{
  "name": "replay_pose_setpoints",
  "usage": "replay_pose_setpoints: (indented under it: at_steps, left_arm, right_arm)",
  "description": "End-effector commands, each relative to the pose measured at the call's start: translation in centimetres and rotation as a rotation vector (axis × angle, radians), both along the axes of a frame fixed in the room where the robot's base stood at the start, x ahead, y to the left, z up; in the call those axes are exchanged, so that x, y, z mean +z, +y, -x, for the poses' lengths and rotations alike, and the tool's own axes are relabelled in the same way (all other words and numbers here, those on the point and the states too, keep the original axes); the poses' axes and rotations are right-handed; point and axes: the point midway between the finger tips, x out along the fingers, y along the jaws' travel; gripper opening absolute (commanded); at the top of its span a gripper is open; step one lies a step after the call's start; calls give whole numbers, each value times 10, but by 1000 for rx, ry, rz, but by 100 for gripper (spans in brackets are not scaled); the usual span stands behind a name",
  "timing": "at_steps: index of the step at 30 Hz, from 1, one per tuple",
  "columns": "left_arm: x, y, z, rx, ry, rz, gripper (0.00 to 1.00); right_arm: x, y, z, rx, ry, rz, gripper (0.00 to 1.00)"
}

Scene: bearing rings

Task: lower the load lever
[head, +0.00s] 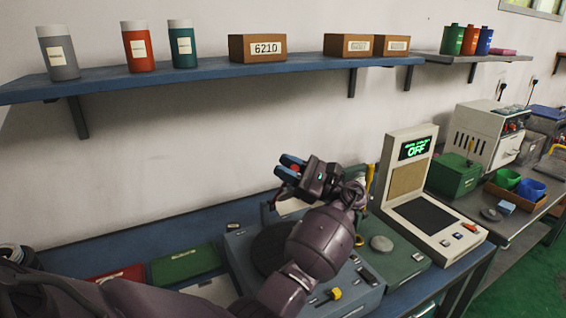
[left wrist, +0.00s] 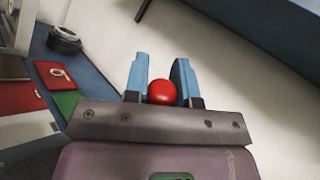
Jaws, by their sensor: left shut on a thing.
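My left gripper (head: 288,167) is raised above the blue-grey machine (head: 345,290) on the bench, its blue fingers pointing left toward the wall. In the left wrist view its two blue fingers (left wrist: 161,65) are closed on a round red knob (left wrist: 162,92), which looks like the ball end of the load lever. The lever's rod does not show in the wrist view. My right gripper is not in view.
A green box (head: 186,264) and a red box (head: 118,274) lie on the bench at left. A blue wall shelf (head: 205,74) with canisters and cardboard boxes runs above. The wall in between is bare.

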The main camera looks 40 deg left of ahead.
Motion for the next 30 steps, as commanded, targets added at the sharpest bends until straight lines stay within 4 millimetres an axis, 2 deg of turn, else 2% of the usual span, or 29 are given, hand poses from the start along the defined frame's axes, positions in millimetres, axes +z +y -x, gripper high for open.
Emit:
replay_pose_setpoints:
  at_steps: [12,13,17,26,30]
  left_arm:
    - [-1,-1,1,0,-3,-6,0]
    - [-1,-1,1,0,-3,-6,29]
    - [-1,-1,1,0,-3,-6,49]
    - [-1,-2,0,0,-2,-6,50]
    - [-6,-10,-3,-1,-2,-5,50]
  right_arm:
    - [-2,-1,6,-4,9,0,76]
    - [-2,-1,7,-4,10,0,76]
    - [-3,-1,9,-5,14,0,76]
    - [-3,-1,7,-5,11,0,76]
    - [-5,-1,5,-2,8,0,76]
